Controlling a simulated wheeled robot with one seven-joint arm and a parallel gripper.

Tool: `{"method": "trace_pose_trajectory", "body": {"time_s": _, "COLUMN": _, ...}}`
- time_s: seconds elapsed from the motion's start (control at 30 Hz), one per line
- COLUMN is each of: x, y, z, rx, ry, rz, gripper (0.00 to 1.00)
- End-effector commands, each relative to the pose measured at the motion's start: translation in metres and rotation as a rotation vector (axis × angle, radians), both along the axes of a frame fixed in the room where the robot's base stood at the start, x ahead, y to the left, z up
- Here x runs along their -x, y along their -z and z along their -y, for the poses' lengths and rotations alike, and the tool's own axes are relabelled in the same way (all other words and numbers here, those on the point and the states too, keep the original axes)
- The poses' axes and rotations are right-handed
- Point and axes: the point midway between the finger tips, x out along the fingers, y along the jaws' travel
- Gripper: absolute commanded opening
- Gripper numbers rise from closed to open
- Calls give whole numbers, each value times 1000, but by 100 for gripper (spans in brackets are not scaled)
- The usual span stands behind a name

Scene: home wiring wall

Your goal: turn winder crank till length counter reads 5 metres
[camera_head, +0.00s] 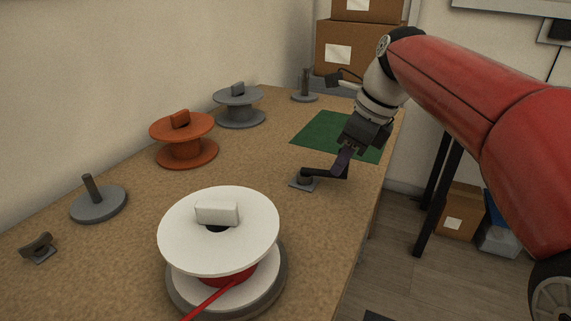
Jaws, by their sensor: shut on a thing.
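The winder crank (323,172) is a dark arm on a small grey base plate (303,183) near the right edge of the workbench. Its arm points right from the pivot. My gripper (344,160) reaches down from the upper right and is shut on the crank's handle, which the fingers mostly hide. A large white spool (182,232) stands at the front, with red cable (211,299) running off it to the bottom edge. No readable length counter shows in this view.
An orange spool (186,151), a grey spool (239,113), and two grey posts on round bases (98,205) (305,97) stand on the bench. A small dark bracket (38,246) is at left. A green mat (315,128) lies behind the crank. Cardboard boxes (350,45) are stacked beyond.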

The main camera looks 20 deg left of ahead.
Motion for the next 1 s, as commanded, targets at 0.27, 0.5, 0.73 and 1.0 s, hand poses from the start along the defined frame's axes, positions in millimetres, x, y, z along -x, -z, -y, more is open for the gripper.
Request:
{"method": "trace_pose_trajectory", "body": {"time_s": 0.27, "x": 3, "y": -1, "z": -6, "rx": -8, "ry": -10, "rz": -2, "gripper": 0}}
{"method": "trace_pose_trajectory", "body": {"time_s": 0.5, "x": 17, "y": -1, "z": -6, "rx": -9, "ry": -11, "rz": 0, "gripper": 0}}
{"method": "trace_pose_trajectory", "body": {"time_s": 0.73, "x": 25, "y": -1, "z": -5, "rx": -9, "ry": -10, "rz": 0, "gripper": 0}}
{"method": "trace_pose_trajectory", "body": {"time_s": 1.0, "x": 26, "y": -2, "z": -6, "rx": -10, "ry": -10, "rz": 2, "gripper": 0}}
